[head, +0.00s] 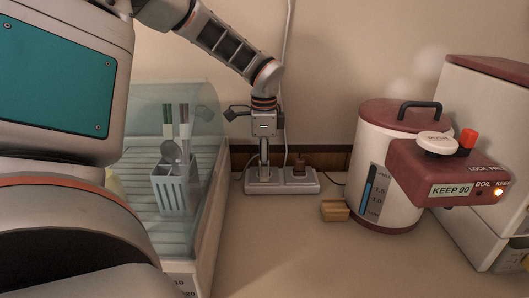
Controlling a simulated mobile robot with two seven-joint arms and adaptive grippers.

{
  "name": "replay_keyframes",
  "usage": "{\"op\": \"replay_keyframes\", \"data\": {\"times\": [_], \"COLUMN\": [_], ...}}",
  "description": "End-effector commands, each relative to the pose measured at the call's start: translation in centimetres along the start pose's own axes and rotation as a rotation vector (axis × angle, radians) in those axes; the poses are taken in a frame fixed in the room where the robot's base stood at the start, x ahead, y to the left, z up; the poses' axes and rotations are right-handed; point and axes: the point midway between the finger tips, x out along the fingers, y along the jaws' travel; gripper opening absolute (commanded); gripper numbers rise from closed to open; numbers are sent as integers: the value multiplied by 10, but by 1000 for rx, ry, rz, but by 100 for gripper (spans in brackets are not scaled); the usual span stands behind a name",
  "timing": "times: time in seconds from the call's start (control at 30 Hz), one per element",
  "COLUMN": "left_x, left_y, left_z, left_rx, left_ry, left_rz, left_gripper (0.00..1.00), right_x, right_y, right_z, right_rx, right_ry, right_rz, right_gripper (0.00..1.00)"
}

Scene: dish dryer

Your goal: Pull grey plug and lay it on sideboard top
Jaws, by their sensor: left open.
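A grey plug (264,174) stands upright in the left part of the power strip (281,188), close to the wall. My left gripper (263,132) hangs above the strip, pointing down, directly over the grey plug. Its jaws are open and spread to either side. A narrow grey upright shows between the gripper and the strip; I cannot tell whether the gripper touches the plug. The sideboard top (290,255) is the pale surface in front of the strip. My right gripper is not in view.
A brown plug (299,168) sits right beside the grey one. A dish dryer (207,215) with a clear cover stands left. A boiler (383,165) with a red control box (450,172) stands right, with a small yellow block (335,211) before it. The front middle is clear.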

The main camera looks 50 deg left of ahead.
Motion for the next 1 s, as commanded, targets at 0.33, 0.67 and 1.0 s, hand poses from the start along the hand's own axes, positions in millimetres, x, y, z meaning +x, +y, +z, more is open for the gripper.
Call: {"op": "replay_keyframes", "data": {"times": [0.33, 0.67, 1.0], "left_x": [1, 0, 0], "left_y": [0, 0, 0], "left_z": [0, 0, 0], "left_rx": [0, 1, 0], "left_ry": [-1, 0, 0], "left_rz": [1, 0, 0], "left_gripper": [42, 42, 0], "right_x": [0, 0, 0], "right_y": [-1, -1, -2], "right_z": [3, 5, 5], "right_rx": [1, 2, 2], "right_ry": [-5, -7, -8], "right_rz": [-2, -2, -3], "right_gripper": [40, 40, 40]}}
